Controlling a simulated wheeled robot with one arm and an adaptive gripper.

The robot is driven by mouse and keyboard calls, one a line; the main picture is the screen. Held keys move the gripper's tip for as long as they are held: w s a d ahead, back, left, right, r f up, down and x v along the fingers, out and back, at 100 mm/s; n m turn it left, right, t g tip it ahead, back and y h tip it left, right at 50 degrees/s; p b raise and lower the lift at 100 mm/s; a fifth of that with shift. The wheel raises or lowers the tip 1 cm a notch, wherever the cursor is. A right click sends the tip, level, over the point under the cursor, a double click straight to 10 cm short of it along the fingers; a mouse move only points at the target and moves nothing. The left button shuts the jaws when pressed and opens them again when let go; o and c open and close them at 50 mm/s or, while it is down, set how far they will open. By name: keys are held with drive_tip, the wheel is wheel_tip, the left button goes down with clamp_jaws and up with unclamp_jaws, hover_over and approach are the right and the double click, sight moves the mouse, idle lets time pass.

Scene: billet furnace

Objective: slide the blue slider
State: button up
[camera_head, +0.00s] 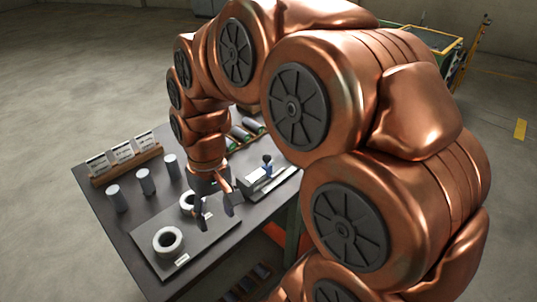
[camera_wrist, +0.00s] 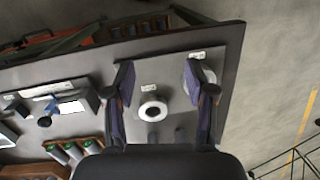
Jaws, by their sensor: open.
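The blue slider (camera_head: 267,168) stands on a pale block with a track on the right part of the table, with a dark knob at its top. In the wrist view the blue slider (camera_wrist: 51,105) is at the left, beside a white label. My gripper (camera_head: 217,216) is open and empty, pointing down over the grey plate, to the left of the slider and apart from it. In the wrist view my gripper (camera_wrist: 160,68) has its two fingers spread on either side of a white ring, with the slider outside them.
White rings (camera_head: 168,241) (camera_wrist: 152,109) lie on the grey plate (camera_head: 205,243). Several grey cylinders (camera_head: 145,181) stand at the table's left, before a rack of label cards (camera_head: 122,153). A tray of grey and green cylinders (camera_head: 247,131) is behind the slider.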

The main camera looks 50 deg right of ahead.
drive_tip(key=w+d+m+t+p, duration=0.1)
drive_tip(key=w+d+m, duration=0.1)
drive_tip(key=w+d, duration=0.55)
drive_tip(key=m+t+p, duration=0.1)
drive_tip(key=m+p, duration=0.1)
drive_tip(key=m, duration=0.2)
hover_over(267, 158)
drive_tip(key=d, duration=0.2)
wheel_tip(267, 158, down, 2)
drive_tip(key=shift+a+f+y, duration=0.1)
drive_tip(key=shift+y, duration=0.2)
drive_tip(key=shift+w+a+f+p, duration=0.15)
drive_tip(key=shift+f+p, duration=0.3)
drive_tip(key=shift+f, duration=0.85)
drive_tip(key=shift+w+a+f+p, duration=0.15)
drive_tip(key=shift+f+p, duration=0.3)
drive_tip(key=shift+f, duration=0.85)
drive_tip(key=shift+w+a+f+p, duration=0.15)
drive_tip(key=shift+f+p, duration=0.3)
drive_tip(key=shift+f, duration=0.85)
drive_tip(key=shift+c, duration=0.3)
clamp_jaws()
